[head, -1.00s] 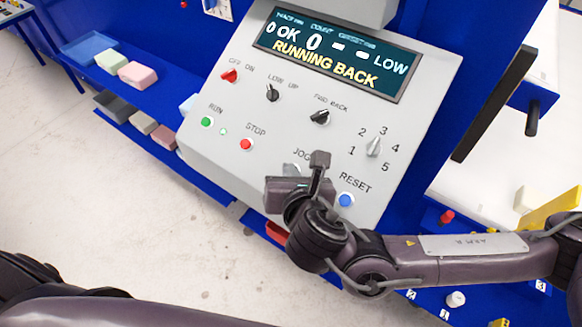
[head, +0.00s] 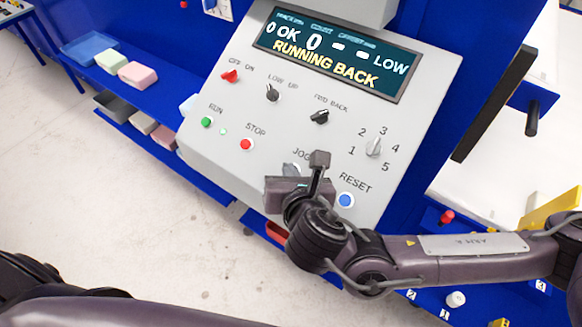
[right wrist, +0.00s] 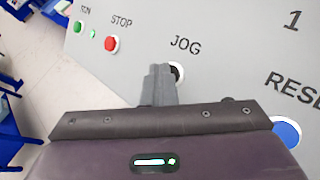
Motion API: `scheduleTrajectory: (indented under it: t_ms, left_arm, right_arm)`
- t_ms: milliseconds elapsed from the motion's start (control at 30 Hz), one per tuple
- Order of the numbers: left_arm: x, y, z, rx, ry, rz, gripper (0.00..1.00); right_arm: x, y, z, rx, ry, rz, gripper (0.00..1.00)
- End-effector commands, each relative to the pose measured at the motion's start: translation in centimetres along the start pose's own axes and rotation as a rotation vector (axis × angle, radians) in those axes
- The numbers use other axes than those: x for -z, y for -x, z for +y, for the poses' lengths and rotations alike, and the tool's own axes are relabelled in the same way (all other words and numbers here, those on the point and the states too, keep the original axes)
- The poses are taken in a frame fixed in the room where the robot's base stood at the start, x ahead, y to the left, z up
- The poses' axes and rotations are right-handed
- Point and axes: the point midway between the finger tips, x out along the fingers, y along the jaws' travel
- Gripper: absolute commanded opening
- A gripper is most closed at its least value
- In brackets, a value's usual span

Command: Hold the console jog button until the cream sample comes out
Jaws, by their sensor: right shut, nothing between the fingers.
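The console (head: 215,150) shows RUNNING BACK on its display (head: 330,55). The JOG button, dark with a pale rim (right wrist: 178,72), is partly hidden behind the fingers of my right gripper (right wrist: 160,72) in the right wrist view. That gripper is shut and empty, its tips at the button; I cannot tell whether they press it. In the head view the right gripper (head: 318,162) covers the button. A cream piece, apparently the cream sample (head: 533,203), shows as a narrow strip beside a yellow part at the right. My left gripper is out of the frame.
The blue RESET button (head: 346,200) is close to the right of my gripper. The red STOP button (head: 246,144) and green RUN button (head: 206,122) lie left. Foam blocks, one pink (head: 137,75), sit on a blue shelf at the left.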

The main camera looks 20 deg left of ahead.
Motion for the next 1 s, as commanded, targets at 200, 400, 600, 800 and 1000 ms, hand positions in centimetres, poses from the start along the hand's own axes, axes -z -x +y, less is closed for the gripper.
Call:
scheduleTrajectory:
  t_ms: [200,400,600,800,1000]
  left_arm:
    - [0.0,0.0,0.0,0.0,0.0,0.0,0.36]
    - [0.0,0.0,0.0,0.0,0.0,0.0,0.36]
    - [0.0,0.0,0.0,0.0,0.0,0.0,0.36]
    - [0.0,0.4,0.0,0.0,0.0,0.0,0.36]
    - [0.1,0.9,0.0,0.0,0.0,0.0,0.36]
  right_arm:
    - [-0.6,0.7,0.5,0.0,0.0,-0.001,0.0]
    - [-0.9,1.1,0.8,0.0,0.0,-0.001,0.0]
    - [-0.9,1.1,0.8,0.0,0.0,-0.001,0.0]
    - [-1.7,2.1,1.6,-0.003,0.0,-0.001,0.0]
    - [-2.8,3.5,2.6,-0.002,0.0,-0.001,0.0]
